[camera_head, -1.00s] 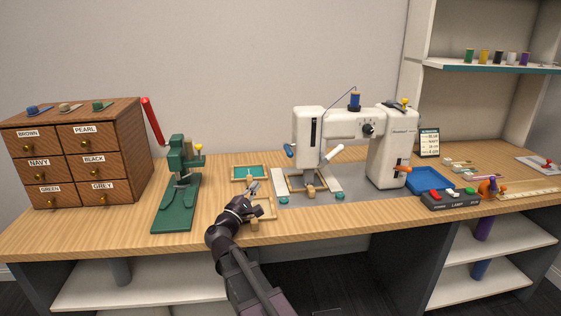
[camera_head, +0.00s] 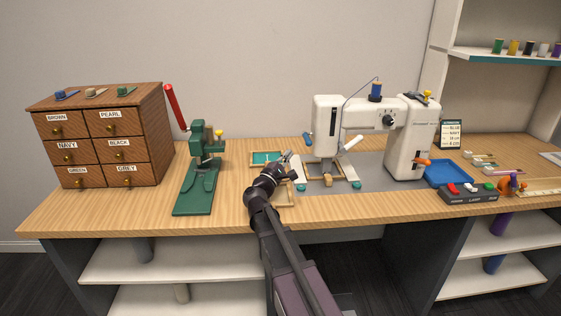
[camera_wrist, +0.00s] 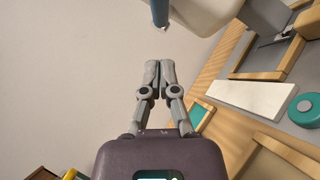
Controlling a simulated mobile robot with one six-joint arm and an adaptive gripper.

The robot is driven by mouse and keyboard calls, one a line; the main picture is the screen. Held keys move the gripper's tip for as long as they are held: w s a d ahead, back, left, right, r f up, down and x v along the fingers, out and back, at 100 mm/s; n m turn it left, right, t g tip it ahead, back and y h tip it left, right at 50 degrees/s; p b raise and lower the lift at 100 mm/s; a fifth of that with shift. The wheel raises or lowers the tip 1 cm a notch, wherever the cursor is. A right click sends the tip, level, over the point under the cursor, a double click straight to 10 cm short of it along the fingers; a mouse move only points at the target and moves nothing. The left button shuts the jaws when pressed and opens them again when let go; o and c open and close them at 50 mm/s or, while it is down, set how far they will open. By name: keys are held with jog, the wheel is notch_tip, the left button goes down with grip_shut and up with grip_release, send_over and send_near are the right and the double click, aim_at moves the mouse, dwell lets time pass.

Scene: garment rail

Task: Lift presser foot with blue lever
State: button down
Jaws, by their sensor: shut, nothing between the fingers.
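The white sewing machine (camera_head: 410,140) stands on the table right of centre. Its blue lever (camera_head: 308,139) sticks out from the left side of the machine's head. In the wrist view the blue lever (camera_wrist: 160,12) shows at the top edge, beyond my fingertips and apart from them. My gripper (camera_head: 287,155) is left of the lever and slightly lower, raised above the table. In the wrist view my gripper (camera_wrist: 160,64) has its fingers together with nothing between them. The presser foot area under the head is too small to make out clearly.
A green press (camera_head: 196,180) with a red handle and a wooden drawer cabinet (camera_head: 98,140) stand at left. A teal-and-wood tray (camera_head: 252,165) lies behind my gripper. A white lever (camera_head: 352,142), a blue tray (camera_head: 447,173) and a lamp switch box (camera_head: 468,193) are further right.

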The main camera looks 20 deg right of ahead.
aim_at(309, 138)
jog(key=shift+d+r+p, duration=0.55)
jog(key=shift+d+r, duration=0.1)
jog(key=shift+d, duration=0.35)
jog(key=shift+d+r+p, duration=0.55)
jog(key=shift+d+r, duration=0.1)
jog(key=shift+d, duration=0.35)
jog(key=shift+d+r, duration=0.1)
jog(key=shift+d, duration=0.15)
